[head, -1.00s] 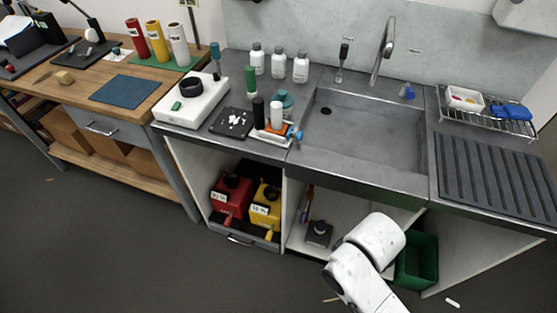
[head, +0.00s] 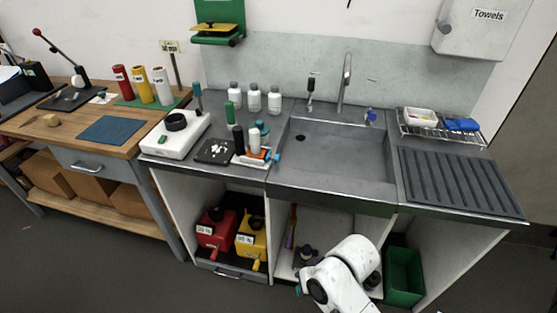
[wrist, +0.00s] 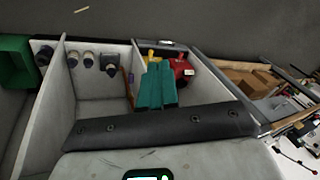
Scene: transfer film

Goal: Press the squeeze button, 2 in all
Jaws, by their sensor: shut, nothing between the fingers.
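I cannot tell for certain which thing is the squeeze button. A green wall fixture (head: 221,38) with a yellow plate (head: 217,26) above a green lower part shows at the top of the head view, left of the grey splashback. My gripper (wrist: 160,68) has two teal fingers, shut and empty, in the wrist view. It is in front of the open cabinet under the sink, apart from the wall fixture. In the head view my white arm is at the bottom centre, and the fingers are mostly hidden behind it.
The grey sink (head: 335,157) has a tall tap (head: 346,80). Red (head: 213,233) and yellow (head: 251,238) containers sit in the cabinet, and a green bin (head: 404,277) at right. A towel dispenser (head: 475,30) hangs top right.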

